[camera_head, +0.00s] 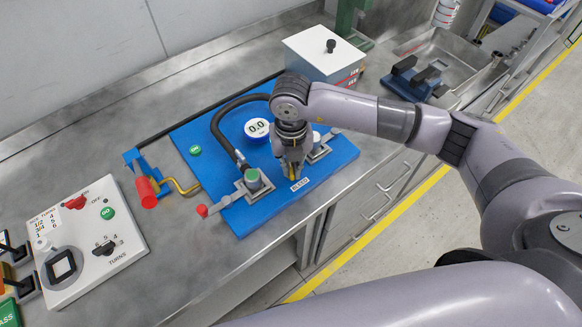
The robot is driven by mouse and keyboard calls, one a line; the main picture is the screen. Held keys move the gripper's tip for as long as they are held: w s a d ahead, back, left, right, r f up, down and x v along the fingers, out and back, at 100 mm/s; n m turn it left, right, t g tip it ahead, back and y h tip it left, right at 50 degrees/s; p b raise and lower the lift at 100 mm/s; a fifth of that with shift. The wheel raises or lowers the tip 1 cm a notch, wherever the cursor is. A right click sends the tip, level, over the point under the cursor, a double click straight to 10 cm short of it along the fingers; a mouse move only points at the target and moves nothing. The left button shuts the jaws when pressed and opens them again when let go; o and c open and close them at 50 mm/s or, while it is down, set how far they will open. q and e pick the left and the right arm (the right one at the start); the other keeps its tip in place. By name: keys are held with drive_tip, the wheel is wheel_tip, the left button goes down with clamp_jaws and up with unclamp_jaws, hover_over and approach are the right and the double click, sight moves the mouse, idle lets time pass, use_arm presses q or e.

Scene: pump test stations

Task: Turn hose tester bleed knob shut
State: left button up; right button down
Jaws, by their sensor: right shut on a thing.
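The hose tester (226,210) is a blue board on the steel bench, with a black hose (217,125) arching over it and a round gauge (257,129) reading about 0.0. My right gripper (292,170) points down at the board's front part and is shut on the bleed knob (293,177), just behind the white BLEED label (299,184). Only a little yellow of the knob shows between the fingers; its turn position is hidden. My left gripper is not in view.
Clamp fittings (253,182) stand either side of my right gripper. A red-handled hand pump (146,190) is left of the board, and a white turns-counter panel (88,240) is further left. A white-lidded box (322,52) and a sink (449,58) are behind. Bare bench lies in front of the pump.

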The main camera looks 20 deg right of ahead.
sight(291, 169)
drive_tip(key=m+b, duration=0.1)
drive_tip(key=m, duration=0.2)
drive_tip(key=shift+m, duration=0.4)
drive_tip(key=m, duration=0.2)
drive_tip(key=shift+m+b, duration=0.35)
drive_tip(key=shift+m, duration=0.05)
drive_tip(key=m, duration=0.2)
drive_tip(key=shift+m, duration=2)
drive_tip(key=c, duration=1.7)
unclamp_jaws()
drive_tip(key=shift+r, duration=0.1)
wheel_tip(291, 169, up, 12)
